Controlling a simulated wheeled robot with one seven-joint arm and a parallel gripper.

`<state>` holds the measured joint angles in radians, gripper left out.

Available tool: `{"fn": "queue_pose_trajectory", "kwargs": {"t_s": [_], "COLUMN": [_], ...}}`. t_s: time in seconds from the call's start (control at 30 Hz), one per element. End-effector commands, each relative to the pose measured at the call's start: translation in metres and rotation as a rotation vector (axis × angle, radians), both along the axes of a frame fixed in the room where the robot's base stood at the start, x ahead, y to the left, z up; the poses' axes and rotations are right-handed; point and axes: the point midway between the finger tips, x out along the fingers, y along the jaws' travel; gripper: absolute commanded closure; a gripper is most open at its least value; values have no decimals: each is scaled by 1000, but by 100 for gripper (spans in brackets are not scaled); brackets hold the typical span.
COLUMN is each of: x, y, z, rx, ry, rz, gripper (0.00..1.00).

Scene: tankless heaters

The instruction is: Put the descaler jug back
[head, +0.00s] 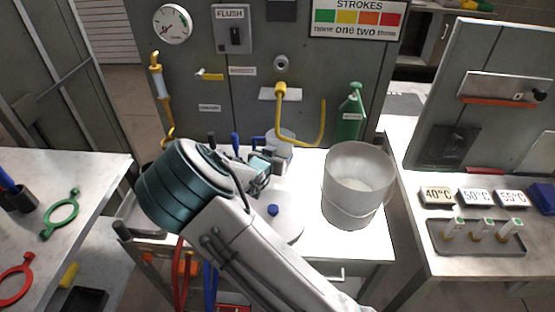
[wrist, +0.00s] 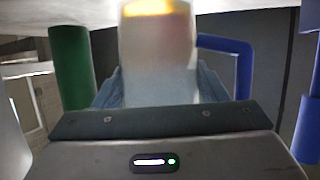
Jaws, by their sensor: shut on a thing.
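The descaler jug (head: 286,146) is a pale, translucent vessel near the back of the middle bench, left of the green bottle. In the wrist view the jug (wrist: 158,62) fills the centre, with a yellow-orange patch at the picture's top edge. A blue bent piece like a handle (wrist: 238,62) appears to meet its side. My gripper (head: 268,160) is shut on the jug; its fingers (wrist: 158,88) lie either side of it in the wrist view. My gripper and arm partly cover the jug in the head view. I cannot tell whether its base touches the bench.
A white bucket (head: 350,208) and green bottle (head: 349,116) stand right of the jug. A white round lid-like disc (head: 285,228) with a blue knob lies in front. Yellow pipes (head: 281,95) stick out from the grey panel (head: 225,100) behind. Bare bench shows around the bucket.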

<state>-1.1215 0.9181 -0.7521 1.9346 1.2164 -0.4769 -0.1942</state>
Motion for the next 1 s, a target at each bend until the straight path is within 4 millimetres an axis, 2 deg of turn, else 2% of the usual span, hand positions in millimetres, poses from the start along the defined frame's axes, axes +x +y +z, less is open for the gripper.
{"fn": "queue_pose_trajectory", "kwargs": {"t_s": [0.13, 0.53, 0.57, 0.6, 0.63, 1.0], "x": [1, 1, 0, 0, 0, 0], "y": [0, 0, 0, 0, 0, 1], "z": [-13, -19, -18, -18, -18, -21], "rx": [1, 1, 1, 1, 1, 1], "ry": [-1, -3, 0, 0, 0, 0], "rz": [0, -1, 1, 1, 1, 1], "gripper": [70, 70, 26, 15, 12, 12]}}
